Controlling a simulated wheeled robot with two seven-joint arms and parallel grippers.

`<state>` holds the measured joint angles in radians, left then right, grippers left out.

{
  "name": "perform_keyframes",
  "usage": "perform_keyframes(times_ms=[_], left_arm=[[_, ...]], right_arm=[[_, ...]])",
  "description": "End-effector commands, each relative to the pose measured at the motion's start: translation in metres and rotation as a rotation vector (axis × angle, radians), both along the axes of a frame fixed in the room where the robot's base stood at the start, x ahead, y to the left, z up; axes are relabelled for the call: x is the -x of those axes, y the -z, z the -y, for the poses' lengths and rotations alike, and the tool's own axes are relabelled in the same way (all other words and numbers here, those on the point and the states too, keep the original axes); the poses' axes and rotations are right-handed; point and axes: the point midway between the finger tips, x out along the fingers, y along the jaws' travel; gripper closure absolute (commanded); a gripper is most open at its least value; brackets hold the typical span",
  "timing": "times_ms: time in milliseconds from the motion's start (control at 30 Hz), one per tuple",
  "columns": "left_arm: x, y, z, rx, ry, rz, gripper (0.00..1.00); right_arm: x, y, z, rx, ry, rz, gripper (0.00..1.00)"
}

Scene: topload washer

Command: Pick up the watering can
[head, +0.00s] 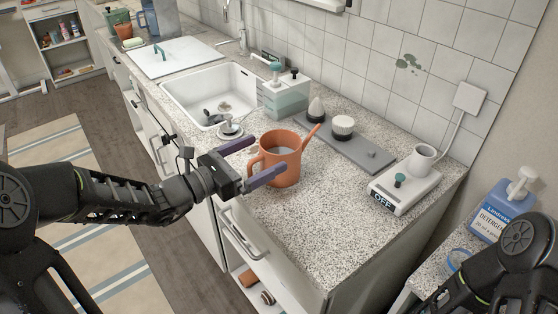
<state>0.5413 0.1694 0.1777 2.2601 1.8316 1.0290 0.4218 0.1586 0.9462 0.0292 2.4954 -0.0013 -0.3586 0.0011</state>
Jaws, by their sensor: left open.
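The watering can (281,160) is orange-brown, with an open top, a handle on its left side and a spout pointing up to the right. It stands upright on the speckled counter. My left gripper (266,160) is open at its left, with purple fingers spread on either side of the can's handle. The near finger overlaps the can's front in the head view; I cannot tell whether it touches. Part of my right arm shows at the lower right, but its gripper is out of view.
A white sink (210,98) lies behind the can. A grey tray (352,150), a white scale (404,188) with a cup, and a soap dispenser box (286,98) stand near the tiled wall. The counter (310,230) in front is clear. A detergent bottle (498,214) stands at far right.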

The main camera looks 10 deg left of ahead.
Motion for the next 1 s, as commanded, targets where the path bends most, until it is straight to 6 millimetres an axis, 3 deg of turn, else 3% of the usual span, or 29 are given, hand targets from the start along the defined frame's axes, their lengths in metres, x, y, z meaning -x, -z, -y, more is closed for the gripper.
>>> perform_keyframes(times_ms=[300,900,1000], left_arm=[[-0.029,-0.001,0.026,0.001,0.002,0.000,0.00],[-0.030,-0.001,0.026,0.001,0.001,0.001,0.00],[-0.030,-0.001,0.026,0.001,0.001,0.001,0.08]], right_arm=[[0.000,-0.006,0.000,0.000,0.000,0.000,0.64],[0.000,-0.006,0.000,0.000,0.000,0.000,0.64],[0.000,-0.006,0.000,0.000,0.000,0.000,0.64]])
